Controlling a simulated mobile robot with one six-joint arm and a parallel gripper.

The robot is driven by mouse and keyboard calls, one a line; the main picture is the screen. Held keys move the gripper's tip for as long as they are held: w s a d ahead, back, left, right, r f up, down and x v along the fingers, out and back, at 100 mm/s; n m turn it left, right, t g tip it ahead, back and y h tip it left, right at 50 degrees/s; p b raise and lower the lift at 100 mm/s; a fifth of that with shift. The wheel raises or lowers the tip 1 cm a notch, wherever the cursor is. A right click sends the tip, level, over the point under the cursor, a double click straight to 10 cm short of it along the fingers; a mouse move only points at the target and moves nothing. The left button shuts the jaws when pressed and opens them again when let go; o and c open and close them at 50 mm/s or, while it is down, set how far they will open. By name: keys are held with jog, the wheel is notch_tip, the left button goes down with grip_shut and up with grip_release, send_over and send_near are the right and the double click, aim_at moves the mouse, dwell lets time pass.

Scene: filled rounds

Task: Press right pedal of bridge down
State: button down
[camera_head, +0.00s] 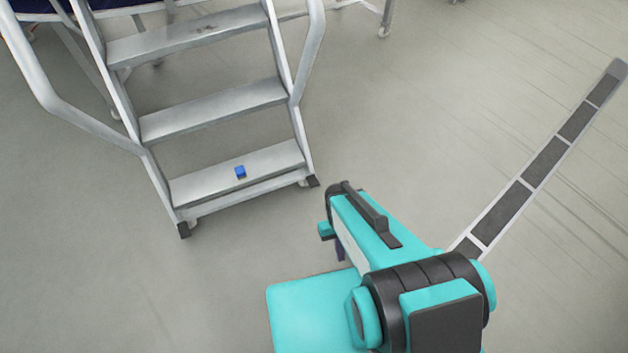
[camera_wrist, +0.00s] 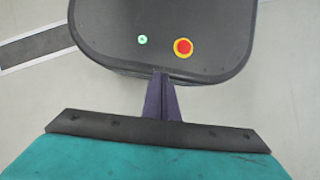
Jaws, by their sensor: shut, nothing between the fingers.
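I cannot make out a bridge or a right pedal in either view. My gripper (camera_wrist: 162,97) shows in the wrist view as two dark purple fingers pressed together with nothing between them. They point over a dark rounded panel of what looks like my own body. In the head view my teal arm fills the lower middle, and a small piece of the purple fingers (camera_head: 340,252) shows beneath it; the rest is hidden behind the arm.
Metal steps (camera_head: 215,120) with handrails stand at the upper left. A small blue block (camera_head: 240,172) sits on the lowest tread.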

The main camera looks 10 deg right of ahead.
jog(key=w+f+n+t+b, duration=0.1)
jog(key=w+f+t+b, duration=0.3)
jog(key=w+b, duration=0.9)
jog(key=t+b, duration=0.4)
jog(key=b, duration=1.6)
send_over(314, 183)
jog(key=s, duration=0.3)
jog(key=s+x, duration=0.1)
jog(key=x, duration=0.4)
jog(key=shift+w+d+f+n, duration=0.1)
jog(key=shift+f+n, duration=0.1)
jog(key=shift+n, duration=0.1)
jog(key=shift+f, duration=0.1)
jog(key=shift+a+b+x, duration=0.2)
jog(key=shift+b+x, duration=2)
jog(key=shift+x, duration=2.7)
jog(key=shift+s+d+f, duration=0.1)
jog(key=shift+s+d, duration=0.15)
jog(key=shift+s, duration=0.05)
